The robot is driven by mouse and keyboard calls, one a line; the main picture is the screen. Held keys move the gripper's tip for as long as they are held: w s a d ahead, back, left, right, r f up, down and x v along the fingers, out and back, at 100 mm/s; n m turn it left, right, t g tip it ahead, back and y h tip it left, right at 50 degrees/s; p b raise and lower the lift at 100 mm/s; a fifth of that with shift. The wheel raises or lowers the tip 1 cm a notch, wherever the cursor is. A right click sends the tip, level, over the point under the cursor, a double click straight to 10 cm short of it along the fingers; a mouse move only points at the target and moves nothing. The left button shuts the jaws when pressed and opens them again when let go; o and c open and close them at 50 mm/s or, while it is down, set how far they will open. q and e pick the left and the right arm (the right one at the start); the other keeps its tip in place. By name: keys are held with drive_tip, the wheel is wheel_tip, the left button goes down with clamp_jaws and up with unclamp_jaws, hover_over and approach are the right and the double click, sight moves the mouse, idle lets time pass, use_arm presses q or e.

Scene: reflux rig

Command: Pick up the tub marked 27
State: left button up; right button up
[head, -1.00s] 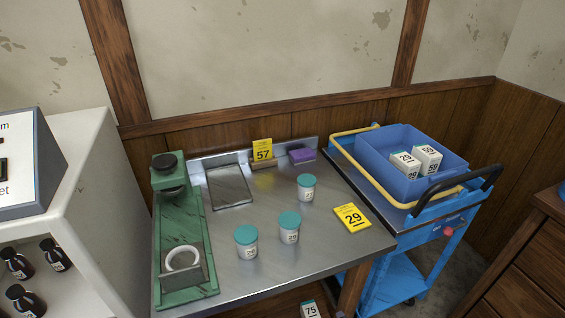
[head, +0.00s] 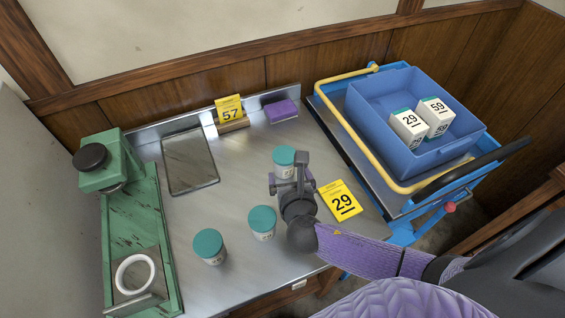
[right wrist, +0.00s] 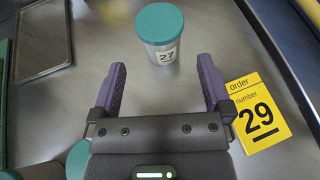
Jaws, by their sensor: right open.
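The tub marked 27 (right wrist: 162,36) has a teal lid and a white label, and stands upright on the metal table. In the head view it is the tub (head: 284,162) farthest back, partly hidden by my gripper. My right gripper (right wrist: 164,84) is open and empty, its purple fingers pointing at the tub, which lies just beyond the fingertips and between their lines. In the head view the right gripper (head: 291,182) is at the near side of that tub. My left gripper is not in view.
Two more teal-lidded tubs, one in the middle (head: 262,222) and one at left (head: 209,246), stand nearer. A yellow card 29 (head: 341,200) lies right of the gripper. A green stand (head: 148,240) is at left, and a blue crate (head: 455,152) with small boxes at right.

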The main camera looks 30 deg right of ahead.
sight(286, 172)
drive_tip(key=f, duration=0.1)
drive_tip(key=f+b, duration=0.1)
drive_tip(key=f, duration=0.2)
drive_tip(key=shift+w+d+b, duration=0.1)
drive_tip(key=shift+w+b, duration=0.2)
drive_tip(key=shift+w, duration=0.05)
drive_tip(key=b+x, duration=0.3)
drive_tip(key=x, duration=0.3)
drive_tip(key=shift+w+d, duration=0.15)
drive_tip(key=shift+w, duration=0.15)
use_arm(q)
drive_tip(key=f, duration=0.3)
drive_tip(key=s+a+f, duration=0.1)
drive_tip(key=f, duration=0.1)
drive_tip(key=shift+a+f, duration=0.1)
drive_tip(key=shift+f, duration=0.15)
use_arm(e)
drive_tip(key=shift+c, duration=0.7)
drive_tip(key=c, duration=1)
